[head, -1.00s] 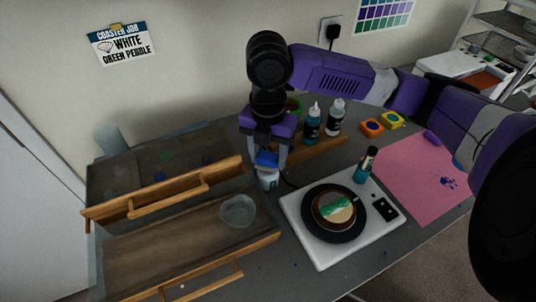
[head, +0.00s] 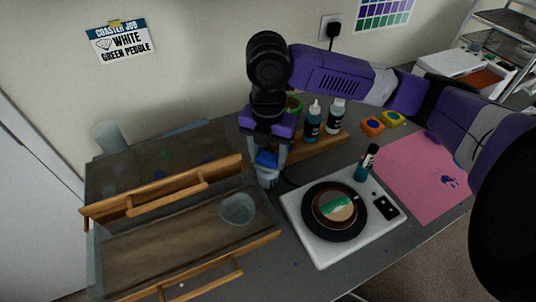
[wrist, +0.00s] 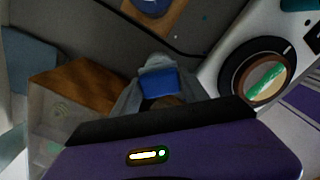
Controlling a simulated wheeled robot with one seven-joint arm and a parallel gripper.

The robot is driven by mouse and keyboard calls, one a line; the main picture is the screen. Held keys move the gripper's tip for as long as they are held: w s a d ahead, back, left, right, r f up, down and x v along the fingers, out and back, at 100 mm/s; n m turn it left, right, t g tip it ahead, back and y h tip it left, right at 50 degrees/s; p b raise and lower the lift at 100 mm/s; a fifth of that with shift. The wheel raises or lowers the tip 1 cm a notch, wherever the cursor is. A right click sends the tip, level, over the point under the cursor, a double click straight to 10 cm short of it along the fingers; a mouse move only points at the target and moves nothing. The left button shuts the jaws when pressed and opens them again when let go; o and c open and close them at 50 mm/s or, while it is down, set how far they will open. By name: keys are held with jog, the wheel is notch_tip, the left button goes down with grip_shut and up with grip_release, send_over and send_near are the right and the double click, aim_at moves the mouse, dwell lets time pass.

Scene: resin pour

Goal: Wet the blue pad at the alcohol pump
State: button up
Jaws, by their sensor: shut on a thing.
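My gripper (head: 267,156) points down at the middle of the table and is shut on the blue pad (head: 266,158). In the wrist view the blue pad (wrist: 158,84) sits between the fingertips. Right below it stands the alcohol pump (head: 268,178), a small pale bottle whose top is partly hidden by the pad and fingers. The pump's pale top (wrist: 160,62) also shows just beyond the pad in the wrist view. The pad is at the pump's top and appears to touch it; whether it is pressed down I cannot tell.
A white turntable unit (head: 310,245) with a black disc and a coaster stands right of the pump. A wooden-handled tray (head: 130,262) with a clear cup (head: 238,209) lies left. Bottles (head: 312,123) stand on a wooden rack behind. A pink mat (head: 415,180) lies at right.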

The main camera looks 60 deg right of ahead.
aim_at(268, 155)
jog(key=shift+r+p, duration=2.8)
jog(key=shift+r, duration=0.75)
jog(key=shift+f, duration=0.1)
